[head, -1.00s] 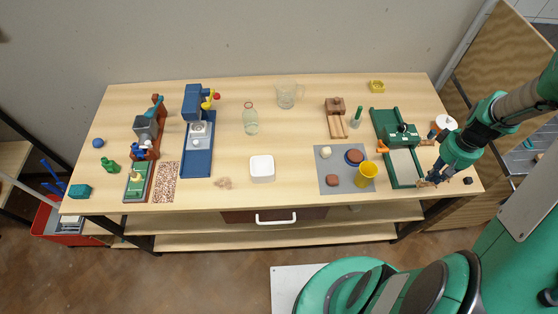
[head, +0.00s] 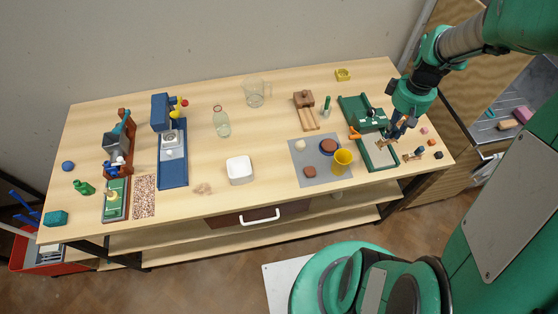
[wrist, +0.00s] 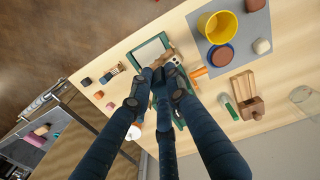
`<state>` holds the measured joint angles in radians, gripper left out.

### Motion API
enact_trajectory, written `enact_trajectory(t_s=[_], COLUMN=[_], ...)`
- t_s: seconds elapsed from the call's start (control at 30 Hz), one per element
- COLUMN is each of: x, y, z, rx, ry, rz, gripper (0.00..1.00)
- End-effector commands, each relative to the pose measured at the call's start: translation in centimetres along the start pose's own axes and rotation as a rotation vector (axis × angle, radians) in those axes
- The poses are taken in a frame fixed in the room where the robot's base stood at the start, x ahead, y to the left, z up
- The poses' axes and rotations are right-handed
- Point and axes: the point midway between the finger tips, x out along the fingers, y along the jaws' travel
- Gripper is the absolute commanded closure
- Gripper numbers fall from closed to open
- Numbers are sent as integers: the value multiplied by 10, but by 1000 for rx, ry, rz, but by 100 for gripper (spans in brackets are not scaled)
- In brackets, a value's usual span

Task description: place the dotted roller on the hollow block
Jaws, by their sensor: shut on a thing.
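My gripper (head: 389,139) is over the right side of the green press at the table's right end. In the wrist view its dark fingers (wrist: 163,66) come together on a small tan-brown piece (wrist: 173,58), apparently the dotted roller; the fingers partly hide it and its dots are too small to make out. The same tan piece shows below the fingers in the head view (head: 382,143). A white square block (head: 240,170) with a sunken top stands near the front middle of the table, well left of my gripper; it may be the hollow block, but I cannot be sure.
The green press (head: 379,157) lies beneath my gripper. A yellow cup (head: 342,161) stands on a grey mat (head: 308,178) with clay pieces. Small cubes (head: 438,155) and a tan-and-dark piece (wrist: 113,71) lie at the right edge. Bare table surrounds the white block.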

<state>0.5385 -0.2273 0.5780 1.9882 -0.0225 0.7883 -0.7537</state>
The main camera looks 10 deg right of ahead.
Motion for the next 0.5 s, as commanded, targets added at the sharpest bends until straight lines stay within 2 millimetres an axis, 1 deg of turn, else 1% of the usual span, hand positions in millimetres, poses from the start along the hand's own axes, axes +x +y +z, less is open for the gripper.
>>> enact_trajectory(t_s=[0.03, 0.2, 0.5], x=[-2, -2, -3], y=[-12, -45, -107], z=[-7, -26, -52], rx=[-36, -142, -331], ry=[1, 3, 5], rz=[0, -1, -3], gripper=[100, 100, 100])
